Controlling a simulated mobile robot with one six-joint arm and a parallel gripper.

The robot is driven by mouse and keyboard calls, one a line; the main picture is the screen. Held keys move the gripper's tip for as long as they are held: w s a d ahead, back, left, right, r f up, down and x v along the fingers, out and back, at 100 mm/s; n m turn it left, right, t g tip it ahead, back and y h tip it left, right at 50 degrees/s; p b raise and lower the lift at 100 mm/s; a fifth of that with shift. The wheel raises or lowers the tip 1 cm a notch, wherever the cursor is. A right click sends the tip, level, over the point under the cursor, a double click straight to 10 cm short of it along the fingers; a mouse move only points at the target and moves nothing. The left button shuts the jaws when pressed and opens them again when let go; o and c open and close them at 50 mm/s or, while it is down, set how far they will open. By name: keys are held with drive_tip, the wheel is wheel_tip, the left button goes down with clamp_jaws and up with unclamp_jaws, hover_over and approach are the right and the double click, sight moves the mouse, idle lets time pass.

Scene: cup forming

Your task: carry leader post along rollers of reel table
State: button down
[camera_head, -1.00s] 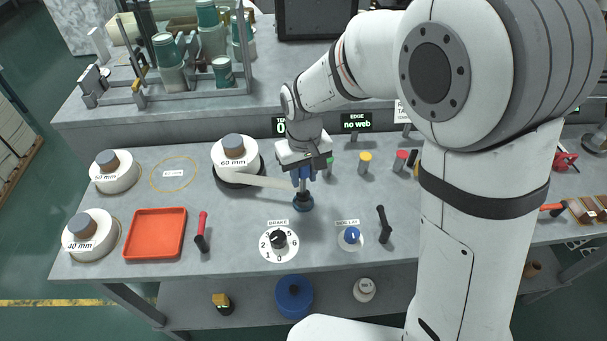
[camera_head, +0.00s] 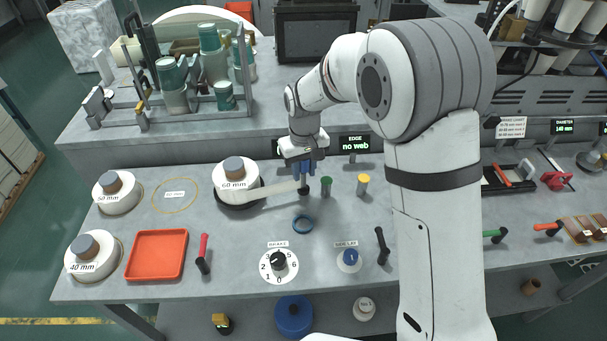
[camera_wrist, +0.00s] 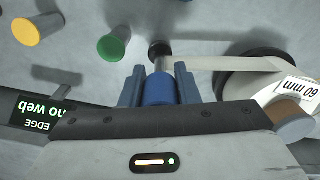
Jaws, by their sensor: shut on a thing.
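My gripper (camera_head: 303,168) is shut on the leader post (camera_wrist: 160,88), by its blue upper part. In the wrist view the post's metal shank and dark end show beyond the fingers. A pale web strip (camera_head: 272,194) runs from the 60 mm reel (camera_head: 235,174) to the post. The green roller (camera_head: 326,187) stands just right of the post, apart from it; it also shows in the wrist view (camera_wrist: 113,45). The yellow roller (camera_head: 362,184) stands further right.
The edge display (camera_head: 354,145) reads "no web" behind the rollers. A brake dial (camera_head: 278,262), a side lay knob (camera_head: 348,258) and a black lever (camera_head: 382,246) are at the front. A red tray (camera_head: 157,255) lies left. My arm hides the table right of the yellow roller.

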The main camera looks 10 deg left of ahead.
drive_tip(key=shift+w+p, duration=0.65)
drive_tip(key=shift+w, duration=1.65)
drive_tip(key=shift+w+d, duration=1.4)
drive_tip(key=shift+d, duration=3.15)
drive_tip(key=shift+s+d+b, duration=1.75)
drive_tip(key=shift+s+b, duration=0.15)
drive_tip(key=shift+s, duration=3.1)
drive_tip(key=shift+w+d, duration=1.45)
drive_tip(key=shift+d, duration=3.2)
drive_tip(key=shift+w+a+p, duration=1.25)
drive_tip(key=shift+w+p, duration=0.3)
drive_tip(key=shift+w, duration=3.55)
drive_tip(key=shift+w+d+p, duration=0.5)
drive_tip(key=shift+w+d, duration=1.2)
drive_tip(key=shift+d, duration=4.3)
drive_tip(key=shift+s+d+b, duration=0.25)
drive_tip(key=shift+s+b, duration=0.05)
drive_tip(key=shift+s, duration=0.55)
drive_tip(key=shift+s+d+b, duration=0.2)
drive_tip(key=shift+s+b, duration=0.1)
drive_tip(key=shift+s, duration=0.5)
drive_tip(key=shift+s+d+b, duration=0.25)
drive_tip(key=shift+s+b, duration=0.05)
drive_tip(key=shift+s, duration=0.55)
